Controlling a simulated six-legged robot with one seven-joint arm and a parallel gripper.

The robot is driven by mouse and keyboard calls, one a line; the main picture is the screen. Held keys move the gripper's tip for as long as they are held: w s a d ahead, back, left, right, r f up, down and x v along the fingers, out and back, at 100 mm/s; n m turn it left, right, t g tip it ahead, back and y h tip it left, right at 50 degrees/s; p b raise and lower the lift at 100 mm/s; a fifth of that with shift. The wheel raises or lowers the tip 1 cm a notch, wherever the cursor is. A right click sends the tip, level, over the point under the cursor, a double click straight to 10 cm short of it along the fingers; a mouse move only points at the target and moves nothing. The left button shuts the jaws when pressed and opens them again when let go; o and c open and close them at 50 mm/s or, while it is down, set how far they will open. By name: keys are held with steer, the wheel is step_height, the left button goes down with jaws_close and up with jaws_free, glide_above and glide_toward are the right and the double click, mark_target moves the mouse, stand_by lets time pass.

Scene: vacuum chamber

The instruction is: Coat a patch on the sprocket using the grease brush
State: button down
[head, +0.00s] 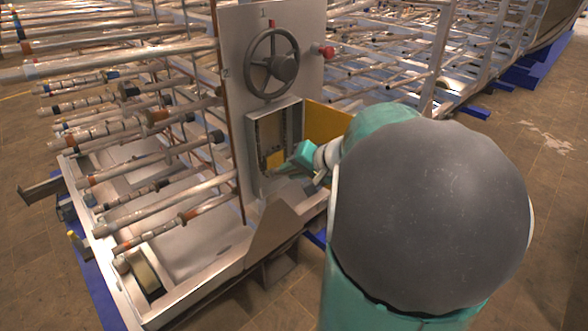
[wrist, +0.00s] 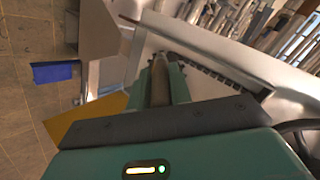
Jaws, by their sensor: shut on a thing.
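My gripper (wrist: 161,78) is shut on a brown, narrow thing (wrist: 160,88), taken as the grease brush, between its two teal fingers. The brush's far end is dark and hard to make out. In the head view my gripper (head: 302,156) reaches into the open front of a grey box (head: 252,150) on the upright panel; the brush cannot be told there. In the wrist view a dark toothed strip (wrist: 215,76) runs beside the fingers, to their right. I cannot tell whether it is the sprocket's rim or a chain. Contact with the brush is not clear.
The box's yellow door (head: 328,122) stands open at its right and also shows in the wrist view (wrist: 85,122). Above the box are a dark handwheel (head: 273,64) and a red knob (head: 327,52). Racks of metal tubes (head: 110,110) fill the left.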

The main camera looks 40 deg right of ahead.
steer(key=s, duration=0.6)
stand_by(0.3)
steer(key=shift+s+d, duration=0.1)
steer(key=s, duration=0.2)
steer(key=shift+s, duration=0.4)
steer(key=shift+w, duration=0.15)
stand_by(0.3)
